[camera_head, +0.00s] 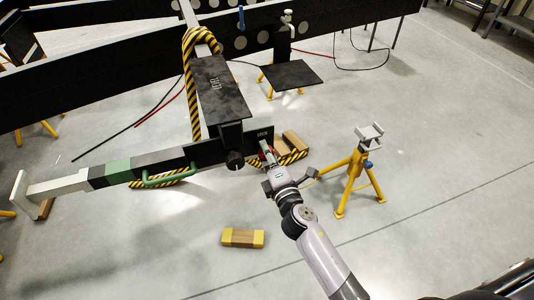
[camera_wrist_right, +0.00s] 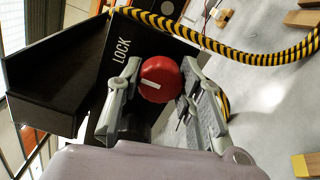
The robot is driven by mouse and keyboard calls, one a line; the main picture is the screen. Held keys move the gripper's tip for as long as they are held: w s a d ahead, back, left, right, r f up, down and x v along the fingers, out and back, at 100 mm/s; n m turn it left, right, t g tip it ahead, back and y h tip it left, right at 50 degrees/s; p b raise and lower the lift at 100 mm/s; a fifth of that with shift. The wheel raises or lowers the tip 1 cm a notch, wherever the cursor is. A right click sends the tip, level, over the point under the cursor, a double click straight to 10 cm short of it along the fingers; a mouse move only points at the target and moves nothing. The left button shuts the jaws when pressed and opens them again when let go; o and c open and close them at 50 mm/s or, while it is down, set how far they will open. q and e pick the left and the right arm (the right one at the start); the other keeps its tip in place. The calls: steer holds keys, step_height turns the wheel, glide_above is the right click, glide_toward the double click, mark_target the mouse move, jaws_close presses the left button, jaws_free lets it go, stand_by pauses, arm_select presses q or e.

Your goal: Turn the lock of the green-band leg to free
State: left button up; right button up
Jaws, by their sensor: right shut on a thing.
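The green-band leg (camera_head: 60,185) lies out to the left from the black chassis, with a white foot plate at its outer end. Its green band (camera_head: 118,172) shows clearly. In the right wrist view, a red round lock knob (camera_wrist_right: 160,72) with a short white mark sits beside a black plate (camera_wrist_right: 110,85) lettered LOCK. My right gripper (camera_wrist_right: 158,85) has its two fingers on either side of the knob, shut on it. In the head view my right gripper (camera_head: 267,157) reaches the leg's inner end, and its fingers hide most of the knob. My left gripper is not in view.
A yellow stand (camera_head: 357,175) stands right of my arm. A wooden block with yellow ends (camera_head: 242,238) lies on the floor in front. Wooden blocks (camera_head: 294,142) and yellow-black striped hose (camera_head: 190,95) lie close to the lock. The floor at front left is mostly clear.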

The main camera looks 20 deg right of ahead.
stand_by(0.5)
steer(key=o, duration=1.2)
steer(key=shift+c, duration=0.2)
steer(key=shift+s, duration=0.1)
steer(key=s, duration=1.1)
steer(key=shift+s+d, duration=0.2)
steer(key=shift+s, duration=0.2)
